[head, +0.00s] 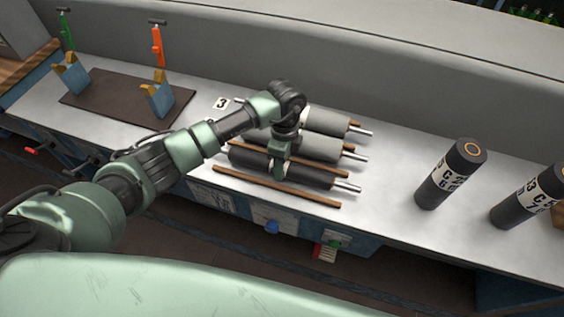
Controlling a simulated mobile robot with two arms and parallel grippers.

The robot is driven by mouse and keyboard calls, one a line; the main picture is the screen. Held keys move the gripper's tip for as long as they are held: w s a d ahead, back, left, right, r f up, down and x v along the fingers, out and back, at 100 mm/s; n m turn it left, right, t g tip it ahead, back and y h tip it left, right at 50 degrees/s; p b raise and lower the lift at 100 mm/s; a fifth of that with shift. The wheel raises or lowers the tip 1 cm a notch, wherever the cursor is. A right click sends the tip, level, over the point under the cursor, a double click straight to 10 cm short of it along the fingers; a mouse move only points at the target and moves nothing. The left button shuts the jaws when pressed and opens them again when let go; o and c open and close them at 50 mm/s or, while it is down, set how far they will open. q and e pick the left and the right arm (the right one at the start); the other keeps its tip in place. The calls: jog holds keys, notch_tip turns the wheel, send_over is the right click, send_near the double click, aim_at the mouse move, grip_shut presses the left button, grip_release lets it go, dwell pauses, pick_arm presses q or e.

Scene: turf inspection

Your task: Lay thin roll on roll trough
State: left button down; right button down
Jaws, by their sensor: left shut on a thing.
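A thin dark roll (310,175) with pale metal shaft ends lies lengthwise at the front of a row of rolls. My left gripper (279,170) comes down from above and is shut on it near its middle, hiding part of it. The roll trough shows as brown wooden rails, with the front rail (275,187) just before the dark roll and another rail behind it. The roll appears between these two rails; whether it rests on the table or hangs slightly above cannot be told. My right gripper is not in view.
Two dark upright cylinders (450,174) (528,196) stand at right. A brown mat (120,101) with blue holders lies at left.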

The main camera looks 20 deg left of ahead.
pick_arm(q)
jog(key=shift+r, duration=0.1)
jog(key=c, duration=0.7)
grip_release()
jog(key=shift+s, duration=0.1)
